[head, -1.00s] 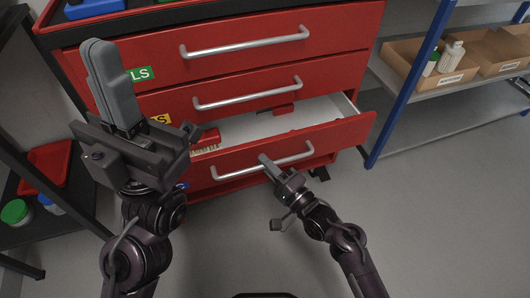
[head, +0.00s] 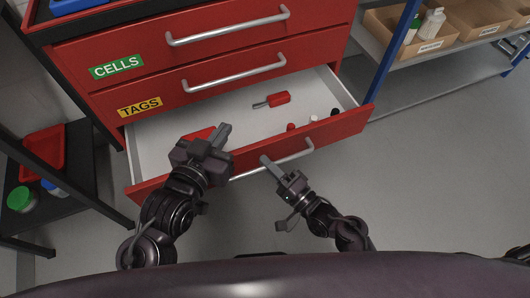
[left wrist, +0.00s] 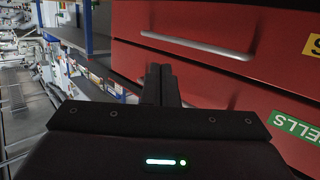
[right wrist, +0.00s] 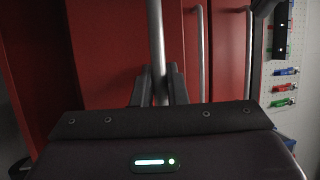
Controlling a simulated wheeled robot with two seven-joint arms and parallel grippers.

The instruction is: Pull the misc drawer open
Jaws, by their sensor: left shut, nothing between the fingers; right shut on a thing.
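The red drawer (head: 345,127) at the bottom of the visible stack is pulled out, showing its white interior (head: 240,124). My right gripper (head: 268,162) is shut on its silver bar handle (head: 297,156); the handle also runs upright between the fingers in the right wrist view (right wrist: 156,50). My left gripper (head: 222,135) is shut and empty, above the drawer's front left part, hiding some of it. Its closed fingers show in the left wrist view (left wrist: 160,84). No label on the open drawer's front is visible.
Inside the drawer lie a red-handled tool (head: 277,98) and small red, white and black items. Above are shut drawers labelled TAGS (head: 139,106) and CELLS (head: 116,67). A shelf with cardboard bins (head: 405,35) stands right, a dark rack (head: 70,205) left. Floor at right is clear.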

